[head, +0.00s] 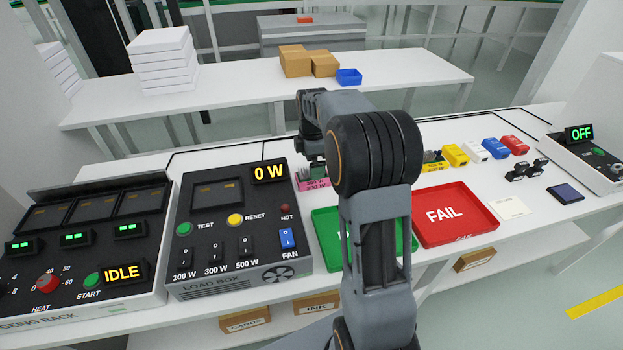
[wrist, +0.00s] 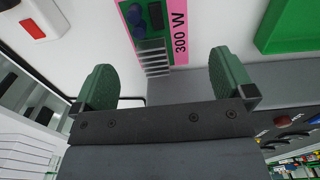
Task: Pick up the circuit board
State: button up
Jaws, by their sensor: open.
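The circuit board is pink, with dark blue parts, a grey finned block and a "300 W" label. In the wrist view the circuit board (wrist: 180,35) lies at the top centre, beyond and between my fingertips. My gripper (wrist: 166,78) has its two green fingers wide apart with nothing between them. In the head view pink labelled edges (head: 313,185) show left of my arm, partly hidden by it; I cannot tell there whether they belong to one board or more. My gripper is mostly hidden behind my own arm in the head view.
The load box (head: 238,230) stands left of my arm, reading 0 W. A green tray (head: 325,228) and a red FAIL tray (head: 455,213) lie at the centre and right. Small yellow, white and red bins (head: 485,148) stand behind. In the wrist view a green tray edge (wrist: 285,30) is upper right.

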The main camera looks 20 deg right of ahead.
aim_at(303, 179)
jog(key=shift+w+a+f+b, duration=0.1)
jog(key=shift+f+b, duration=0.2)
jog(key=shift+f, duration=2.25)
jog(key=shift+c, duration=0.4)
jog(key=c, duration=0.9)
jog(key=shift+c, duration=0.3)
jog(key=shift+r, duration=0.15)
